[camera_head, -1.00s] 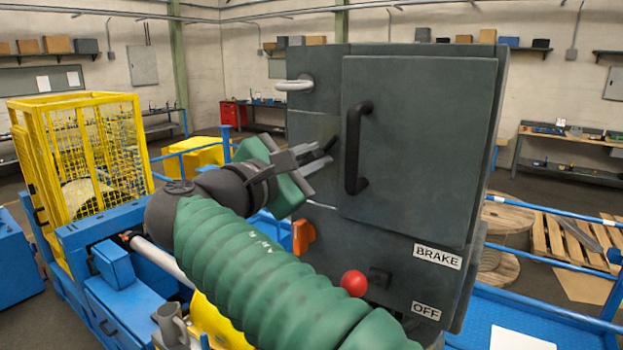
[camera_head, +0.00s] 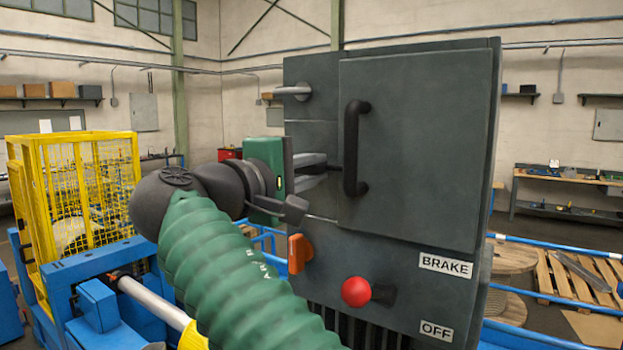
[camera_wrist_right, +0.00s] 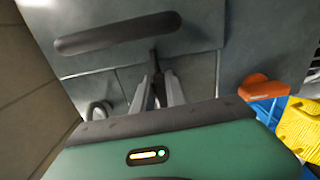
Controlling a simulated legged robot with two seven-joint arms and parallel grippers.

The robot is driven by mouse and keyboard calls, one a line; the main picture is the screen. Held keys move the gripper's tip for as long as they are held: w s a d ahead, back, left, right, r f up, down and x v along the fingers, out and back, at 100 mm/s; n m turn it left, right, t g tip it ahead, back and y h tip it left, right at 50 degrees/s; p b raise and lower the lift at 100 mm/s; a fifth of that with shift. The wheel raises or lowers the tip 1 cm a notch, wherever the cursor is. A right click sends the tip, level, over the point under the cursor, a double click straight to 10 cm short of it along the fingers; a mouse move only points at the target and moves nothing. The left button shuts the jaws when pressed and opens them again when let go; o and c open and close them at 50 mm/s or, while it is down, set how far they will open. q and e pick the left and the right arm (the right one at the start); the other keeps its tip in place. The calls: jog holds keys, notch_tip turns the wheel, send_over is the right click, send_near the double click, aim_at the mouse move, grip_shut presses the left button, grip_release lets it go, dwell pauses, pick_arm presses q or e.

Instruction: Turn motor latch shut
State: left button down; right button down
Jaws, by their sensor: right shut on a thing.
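The dark grey cabinet (camera_head: 310,230) has a door (camera_head: 430,150) with a black bar handle (camera_head: 352,148). The latch's shape and angle are mostly hidden by the fingers. My left gripper is not in view.
An orange knob (camera_head: 299,253) and a red ball knob (camera_head: 356,291) stick out below the gripper. A metal hook-like handle (camera_head: 292,91) is above it. BRAKE (camera_head: 445,265) and OFF (camera_head: 436,330) labels are on the front. A yellow cage (camera_head: 75,190) stands left.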

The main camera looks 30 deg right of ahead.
jog(key=shift+w+f+m, duration=0.1)
jog(key=shift+f+m, duration=0.2)
jog(key=shift+f, duration=0.05)
dwell(0.3)
jog(key=c, duration=1.4)
grip_release()
jog(key=shift+r, duration=0.15)
jog(key=shift+o, duration=0.2)
jog(key=shift+a, duration=0.15)
jog(key=v, duration=1.7)
jog(key=shift+p, duration=0.3)
jog(key=shift+w, duration=0.2)
